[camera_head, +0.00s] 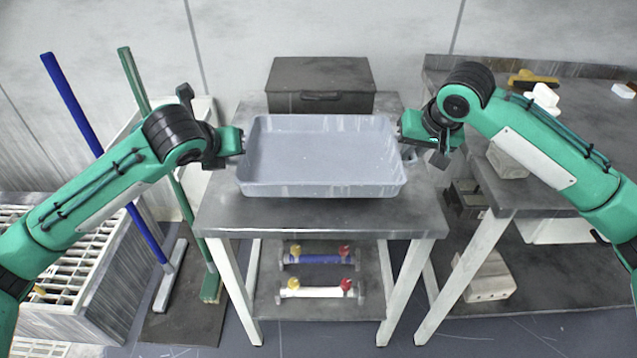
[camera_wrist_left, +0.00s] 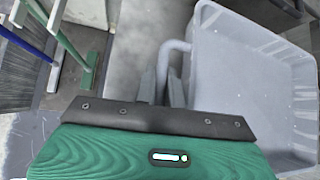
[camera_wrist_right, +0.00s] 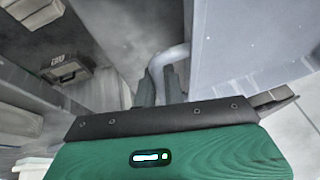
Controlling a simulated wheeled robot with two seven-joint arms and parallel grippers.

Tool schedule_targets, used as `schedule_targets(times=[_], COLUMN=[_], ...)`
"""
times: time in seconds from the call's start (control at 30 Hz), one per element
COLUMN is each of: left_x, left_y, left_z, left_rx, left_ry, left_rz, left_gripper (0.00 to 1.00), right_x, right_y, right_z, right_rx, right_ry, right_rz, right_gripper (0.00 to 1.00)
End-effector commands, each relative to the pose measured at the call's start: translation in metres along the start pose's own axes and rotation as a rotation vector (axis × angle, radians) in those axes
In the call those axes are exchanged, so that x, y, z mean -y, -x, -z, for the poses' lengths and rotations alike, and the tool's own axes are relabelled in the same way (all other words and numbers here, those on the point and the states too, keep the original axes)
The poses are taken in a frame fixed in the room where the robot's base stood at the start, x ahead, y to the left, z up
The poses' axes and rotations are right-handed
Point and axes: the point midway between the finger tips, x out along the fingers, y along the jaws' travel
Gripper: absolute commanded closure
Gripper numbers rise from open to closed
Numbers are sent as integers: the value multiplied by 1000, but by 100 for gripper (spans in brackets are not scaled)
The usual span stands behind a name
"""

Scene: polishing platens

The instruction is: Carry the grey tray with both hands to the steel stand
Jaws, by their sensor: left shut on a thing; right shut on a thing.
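The grey tray (camera_head: 322,160) is empty and looks level. It is over the top of the steel stand (camera_head: 330,217), between my two grippers; I cannot tell whether it touches the top. My left gripper (camera_head: 238,143) is at the tray's left side; in the left wrist view its fingers (camera_wrist_left: 161,88) are closed on the tray's bar handle (camera_wrist_left: 176,47). My right gripper (camera_head: 404,138) is at the right side; in the right wrist view its fingers (camera_wrist_right: 158,84) are closed on the other handle (camera_wrist_right: 172,54). The fingertips are partly hidden in the head view.
A dark box (camera_head: 320,85) stands at the back of the stand, behind the tray. Blue and white tubular parts (camera_head: 317,289) lie on its lower shelf. A workbench (camera_head: 520,195) stands right. Blue (camera_head: 90,125) and green (camera_head: 180,195) brooms and a grated bin (camera_head: 85,270) stand left.

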Motion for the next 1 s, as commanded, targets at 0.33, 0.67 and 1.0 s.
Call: schedule_targets(times=[0.33,0.67,1.0], left_x=[-2,-3,-7], left_y=[-2,-7,-18], left_z=[2,6,17], left_rx=[2,2,2], left_ry=[1,1,1], left_rz=[-3,-4,-4], left_gripper=[100,100,100], right_x=[-2,-3,-6], right_y=[-3,-8,-24], right_z=[-1,-3,-9], right_rx=[-1,-1,-1], right_ry=[-2,-2,-2], right_rz=[-3,-3,-3], right_gripper=[100,100,100])
